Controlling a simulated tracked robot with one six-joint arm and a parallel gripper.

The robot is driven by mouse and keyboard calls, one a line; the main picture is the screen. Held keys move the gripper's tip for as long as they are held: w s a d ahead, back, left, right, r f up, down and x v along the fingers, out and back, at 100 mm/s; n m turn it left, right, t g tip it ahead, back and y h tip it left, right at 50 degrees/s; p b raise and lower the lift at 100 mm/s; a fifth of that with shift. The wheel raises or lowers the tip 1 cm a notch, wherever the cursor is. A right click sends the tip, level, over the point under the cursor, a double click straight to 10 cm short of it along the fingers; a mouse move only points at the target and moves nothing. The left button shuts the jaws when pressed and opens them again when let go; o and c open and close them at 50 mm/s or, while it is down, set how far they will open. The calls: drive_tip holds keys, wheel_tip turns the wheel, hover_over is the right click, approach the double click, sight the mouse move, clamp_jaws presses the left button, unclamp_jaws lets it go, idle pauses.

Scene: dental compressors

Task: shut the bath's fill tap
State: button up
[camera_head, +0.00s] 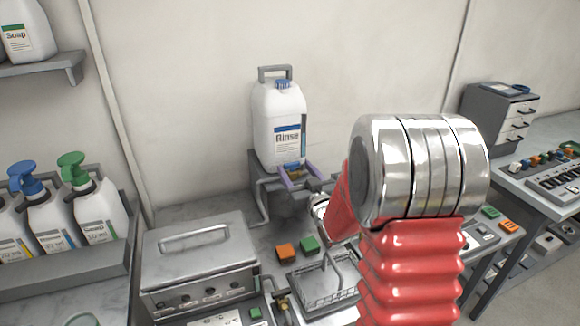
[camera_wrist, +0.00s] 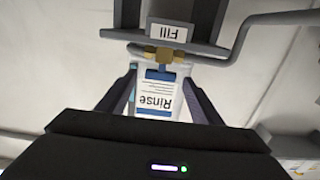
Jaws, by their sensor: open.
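The fill tap is a small brass fitting (camera_wrist: 165,56) just below a white "Fill" label (camera_wrist: 169,32), which appears upside down in the wrist view. A brass bit also shows between the fingers in the head view (camera_head: 294,174). My gripper (camera_wrist: 160,72) is open, with one dark purple finger on each side of the tap and a gap to it; I cannot tell whether either touches. In the head view my gripper (camera_head: 299,178) is in front of the rinse jug (camera_head: 278,125). The lidded metal bath (camera_head: 200,250) stands at lower left.
The jug stands on a grey bracket (camera_head: 258,190) against the wall. A wire basket (camera_head: 322,288), an orange block (camera_head: 286,252) and a green block (camera_head: 309,244) are below my gripper. Another brass fitting (camera_head: 282,303) is beside the bath. My red arm hides much at right.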

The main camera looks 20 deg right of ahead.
drive_tip(key=shift+w, duration=0.6)
drive_tip(key=shift+c, duration=0.6)
drive_tip(key=c, duration=0.9)
